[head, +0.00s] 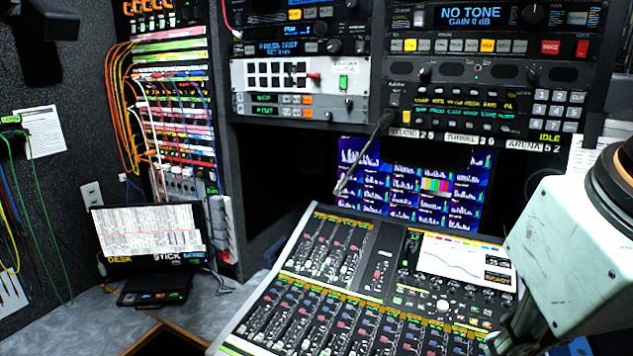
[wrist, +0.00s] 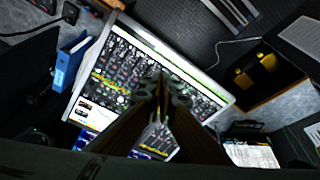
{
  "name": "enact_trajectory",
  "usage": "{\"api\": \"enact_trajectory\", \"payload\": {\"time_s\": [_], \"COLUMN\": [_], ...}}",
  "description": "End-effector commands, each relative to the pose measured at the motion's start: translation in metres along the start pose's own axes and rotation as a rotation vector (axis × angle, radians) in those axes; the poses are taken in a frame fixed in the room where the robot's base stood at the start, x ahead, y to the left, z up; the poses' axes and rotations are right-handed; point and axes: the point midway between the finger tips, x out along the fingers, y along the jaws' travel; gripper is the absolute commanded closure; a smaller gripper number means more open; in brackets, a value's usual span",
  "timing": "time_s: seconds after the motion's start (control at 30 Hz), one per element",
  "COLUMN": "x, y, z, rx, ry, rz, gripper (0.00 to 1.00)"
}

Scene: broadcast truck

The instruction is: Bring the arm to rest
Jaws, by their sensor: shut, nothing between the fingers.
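My gripper (wrist: 162,84) shows in the wrist view, its two fingers together at the tips with nothing between them. Beyond the fingertips is the mixing console (wrist: 200,82), with a gap I cannot measure. In the head view my pale arm stands at the right edge, over the right part of the console (head: 372,270). The fingertips cannot be made out clearly there.
Rack units (head: 480,45) and a monitor wall (head: 412,185) rise behind the console. A thin gooseneck microphone (head: 362,155) stands above the console. A blue binder (wrist: 70,62) lies beside the console.

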Motion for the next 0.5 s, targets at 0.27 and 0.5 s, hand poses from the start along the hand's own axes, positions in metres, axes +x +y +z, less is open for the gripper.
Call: {"api": "enact_trajectory", "payload": {"time_s": [0.27,0.5], "x": [0.007,0.007], "y": [-0.006,-0.006], "z": [0.028,0.029], "rx": [0.061,0.063], "ry": [-0.013,-0.013], "rz": [-0.02,-0.02], "gripper": [1.0,1.0]}}
